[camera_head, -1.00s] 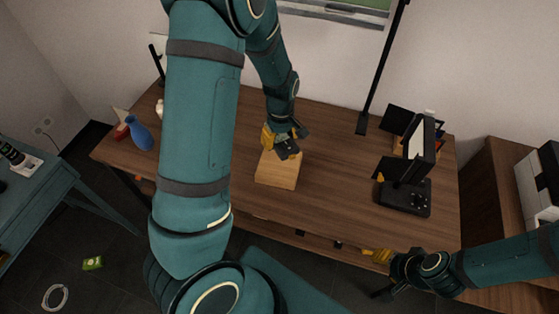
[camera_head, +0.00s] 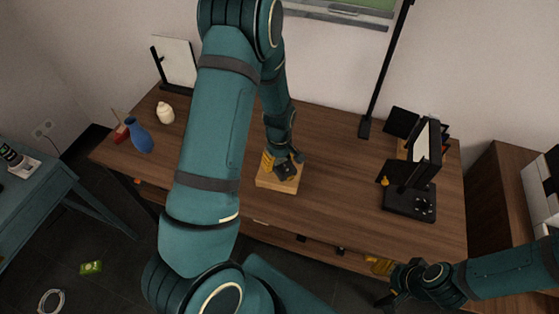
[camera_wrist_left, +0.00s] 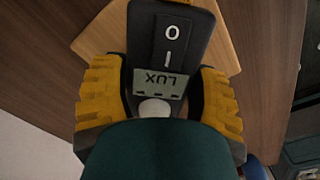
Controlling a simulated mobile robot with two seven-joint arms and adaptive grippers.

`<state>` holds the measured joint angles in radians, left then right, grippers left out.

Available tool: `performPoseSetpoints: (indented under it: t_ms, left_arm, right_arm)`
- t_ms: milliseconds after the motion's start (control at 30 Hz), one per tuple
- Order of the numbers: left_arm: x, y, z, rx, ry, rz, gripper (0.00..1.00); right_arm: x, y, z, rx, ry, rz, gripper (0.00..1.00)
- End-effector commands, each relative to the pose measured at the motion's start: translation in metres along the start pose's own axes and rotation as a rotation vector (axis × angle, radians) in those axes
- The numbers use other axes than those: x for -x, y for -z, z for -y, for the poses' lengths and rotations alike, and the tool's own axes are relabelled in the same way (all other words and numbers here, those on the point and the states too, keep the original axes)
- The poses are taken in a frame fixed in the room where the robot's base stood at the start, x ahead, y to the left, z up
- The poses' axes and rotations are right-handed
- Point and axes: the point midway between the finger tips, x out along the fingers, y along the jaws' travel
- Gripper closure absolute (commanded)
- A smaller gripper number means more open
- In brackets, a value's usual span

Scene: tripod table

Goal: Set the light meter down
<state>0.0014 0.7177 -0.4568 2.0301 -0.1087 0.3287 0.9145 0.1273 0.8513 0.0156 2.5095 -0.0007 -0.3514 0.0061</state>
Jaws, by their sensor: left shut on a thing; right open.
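My left gripper (camera_head: 283,166) is shut on the light meter and is low over a pale wooden block (camera_head: 277,186) on the brown table. In the left wrist view the light meter (camera_wrist_left: 182,45) is a dark body with an O/I switch, a grey LUX display and a white round part. The yellow finger pads of the gripper (camera_wrist_left: 160,98) are on both sides of it. The wooden block (camera_wrist_left: 222,48) shows behind it. I cannot tell whether the meter touches the block. My right gripper (camera_head: 381,266) is open and empty at the table's front right edge.
A blue vase (camera_head: 139,137) and a cream bottle (camera_head: 165,112) stand on the table's left side. A black lamp-like device (camera_head: 410,201) stands on the right, near a black pole (camera_head: 376,80). The brown table (camera_head: 335,185) is clear between the block and that device.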

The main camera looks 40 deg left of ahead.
Motion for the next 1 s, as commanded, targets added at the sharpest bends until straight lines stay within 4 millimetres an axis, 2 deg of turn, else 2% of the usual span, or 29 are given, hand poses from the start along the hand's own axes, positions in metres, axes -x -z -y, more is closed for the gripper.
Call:
performPoseSetpoints:
  t_ms: [200, 233, 300, 600, 733, 867, 1000]
  left_arm:
    - [-0.003, 0.0, 0.0, -0.001, 0.0, 0.0, 0.79]
    - [-0.003, 0.0, 0.0, -0.001, 0.0, 0.0, 0.31]
    - [-0.003, 0.0, 0.0, -0.001, 0.0, 0.0, 0.07]
    - [-0.002, 0.0, 0.0, -0.001, 0.0, 0.0, 0.06]
    - [0.005, 0.0, -0.001, -0.001, -0.002, -0.001, 0.06]
    - [0.025, 0.0, -0.001, -0.002, -0.004, -0.002, 0.06]
    - [0.055, 0.0, -0.002, -0.002, -0.005, -0.002, 0.06]
  right_arm:
    - [-0.002, -0.001, -0.001, 0.0, 0.0, 0.002, 0.53]
    - [-0.002, -0.001, -0.001, 0.001, 0.0, 0.002, 0.53]
    - [-0.002, -0.001, -0.001, 0.001, 0.0, 0.002, 0.53]
    - [-0.001, -0.001, -0.001, 0.0, 0.0, 0.002, 0.53]
    - [0.002, 0.0, 0.001, 0.0, 0.0, 0.0, 0.53]
    - [0.006, 0.002, 0.002, -0.001, 0.0, -0.004, 0.53]
    - [0.013, 0.005, 0.005, -0.003, -0.001, -0.01, 0.53]
